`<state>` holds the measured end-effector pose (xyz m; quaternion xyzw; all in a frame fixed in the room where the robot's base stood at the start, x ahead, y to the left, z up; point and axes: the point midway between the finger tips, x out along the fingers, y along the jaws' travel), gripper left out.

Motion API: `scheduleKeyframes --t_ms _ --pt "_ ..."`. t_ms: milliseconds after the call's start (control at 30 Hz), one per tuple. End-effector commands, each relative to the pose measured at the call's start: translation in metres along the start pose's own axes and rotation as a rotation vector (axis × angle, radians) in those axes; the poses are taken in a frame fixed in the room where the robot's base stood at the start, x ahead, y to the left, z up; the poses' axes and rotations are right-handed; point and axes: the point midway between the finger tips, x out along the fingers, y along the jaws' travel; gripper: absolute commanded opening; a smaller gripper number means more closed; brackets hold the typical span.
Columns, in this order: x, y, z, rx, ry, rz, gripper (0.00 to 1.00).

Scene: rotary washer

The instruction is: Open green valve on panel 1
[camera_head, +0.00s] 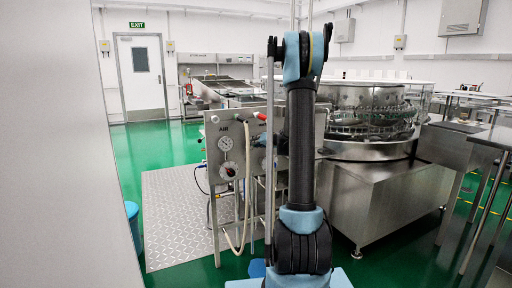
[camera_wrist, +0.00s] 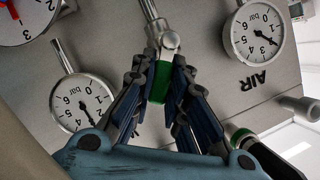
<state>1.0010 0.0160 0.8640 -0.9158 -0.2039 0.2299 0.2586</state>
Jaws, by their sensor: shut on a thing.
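The green valve handle (camera_wrist: 159,82) is in the wrist view, below a metal pipe fitting on the grey panel. My gripper (camera_wrist: 162,75) has its two dark fingers closed on either side of the green handle, touching it. The panel (camera_head: 212,140), marked AIR, stands left of centre in the head view, with gauges and hoses. In the head view my arm stands in front of the panel's right part, and the gripper and green handle cannot be made out there.
Pressure gauges (camera_wrist: 254,33) and (camera_wrist: 82,101) flank the handle closely. A hose fitting (camera_wrist: 242,134) is at the lower right. In the head view, a pale hose (camera_head: 247,185) hangs before the panel, and the steel rotary washer (camera_head: 370,110) stands to the right. Green floor (camera_head: 160,145) is clear at left.

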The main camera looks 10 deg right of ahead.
Motion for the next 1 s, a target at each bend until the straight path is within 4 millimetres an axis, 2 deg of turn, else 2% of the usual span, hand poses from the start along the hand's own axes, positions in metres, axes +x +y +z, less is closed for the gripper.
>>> scheduleKeyframes --t_ms 500,1000 --pt "0.002 -0.018 0.005 -0.409 -0.002 0.168 0.00" --pt "0.004 -0.024 0.007 -0.568 -0.001 0.235 0.00"
